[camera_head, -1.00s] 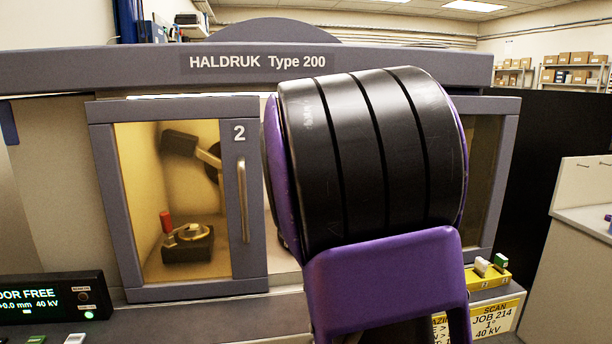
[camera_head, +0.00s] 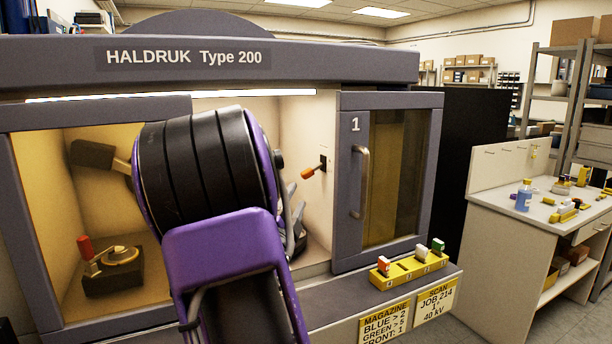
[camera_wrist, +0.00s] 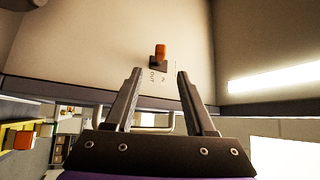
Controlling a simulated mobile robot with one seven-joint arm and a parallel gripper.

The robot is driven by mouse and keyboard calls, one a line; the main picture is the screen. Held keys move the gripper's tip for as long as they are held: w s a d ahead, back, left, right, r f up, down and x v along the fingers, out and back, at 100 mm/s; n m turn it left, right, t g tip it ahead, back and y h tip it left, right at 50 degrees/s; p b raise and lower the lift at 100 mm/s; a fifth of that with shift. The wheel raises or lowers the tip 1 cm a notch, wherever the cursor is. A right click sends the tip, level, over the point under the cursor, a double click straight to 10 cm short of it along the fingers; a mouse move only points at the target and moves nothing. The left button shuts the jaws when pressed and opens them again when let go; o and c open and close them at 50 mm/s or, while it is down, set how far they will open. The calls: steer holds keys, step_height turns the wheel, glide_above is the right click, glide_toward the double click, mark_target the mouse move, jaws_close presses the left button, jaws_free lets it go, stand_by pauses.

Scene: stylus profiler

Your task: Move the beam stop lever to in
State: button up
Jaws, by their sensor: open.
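The beam stop lever (camera_head: 312,171) has an orange handle on a dark slotted plate. It sits on the pale right inner wall of the cabinet, left of door 1 (camera_head: 352,180).
A red-handled clamp device (camera_head: 112,268) stands in the left bay. A yellow magazine (camera_head: 408,268) with white and green pieces sits on the front ledge. A lit strip (camera_wrist: 278,74) shows in the wrist view. A side bench (camera_head: 530,205) stands at right.

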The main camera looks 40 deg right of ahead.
mark_target(306, 177)
steer(key=x, duration=1.1)
steer(key=shift+w+d, duration=0.1)
jaws_close()
stand_by(1.0)
